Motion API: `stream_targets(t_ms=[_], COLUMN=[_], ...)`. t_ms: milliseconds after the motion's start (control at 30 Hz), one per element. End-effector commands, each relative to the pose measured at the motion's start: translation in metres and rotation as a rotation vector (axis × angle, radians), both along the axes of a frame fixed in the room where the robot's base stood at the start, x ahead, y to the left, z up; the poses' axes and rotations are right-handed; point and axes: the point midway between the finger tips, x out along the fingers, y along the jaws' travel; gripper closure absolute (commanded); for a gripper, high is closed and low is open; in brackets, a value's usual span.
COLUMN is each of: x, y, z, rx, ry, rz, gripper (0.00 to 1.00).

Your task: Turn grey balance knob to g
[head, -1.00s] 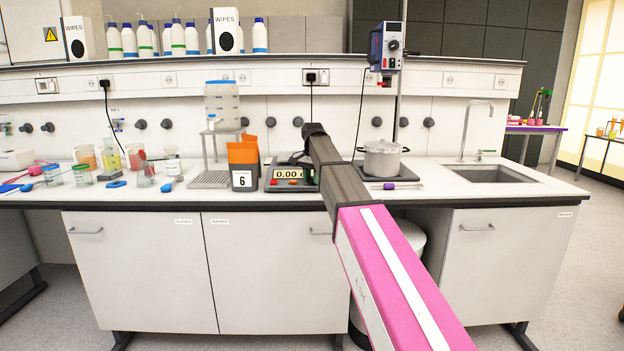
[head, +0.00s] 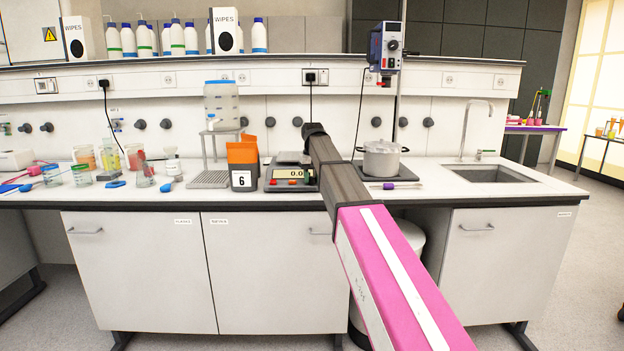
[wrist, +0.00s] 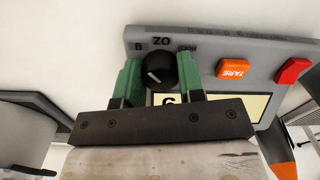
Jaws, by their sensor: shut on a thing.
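The balance (head: 268,184) stands on the bench, partly behind my arm. Its lit display (head: 290,175) reads 0.0, with its right end covered. In the wrist view, the dark balance knob (wrist: 160,70) sits on the grey front panel (wrist: 212,48), seen upside down. A white pointer line on it slants toward the upper left. Labels beside it include one reading oz and a smaller one to its left; the one on the right is partly hidden. My gripper (wrist: 160,78) has its green fingers on either side of the knob, shut on it. In the head view my arm hides the gripper.
An orange TARE button (wrist: 233,71) and a red button (wrist: 292,70) lie right of the knob in the wrist view. A pot (head: 382,160) on a dark plate stands to the right.

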Motion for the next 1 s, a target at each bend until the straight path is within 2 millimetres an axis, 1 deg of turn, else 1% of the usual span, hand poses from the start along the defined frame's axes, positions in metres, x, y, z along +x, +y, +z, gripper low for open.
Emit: stream_targets(t_ms=[300,767,800,1000], x=[0.0009,0.001,0.001,0.0006], y=[0.0001,0.0001,0.0002,0.0], z=[0.001,0.0011,0.0011,0.0006], rx=[0.001,0.001,0.001,0.0], ry=[-0.002,-0.002,-0.002,-0.001], rz=[0.09,0.101,0.101,0.1], gripper=[0.88,0.88,0.55,0.54])
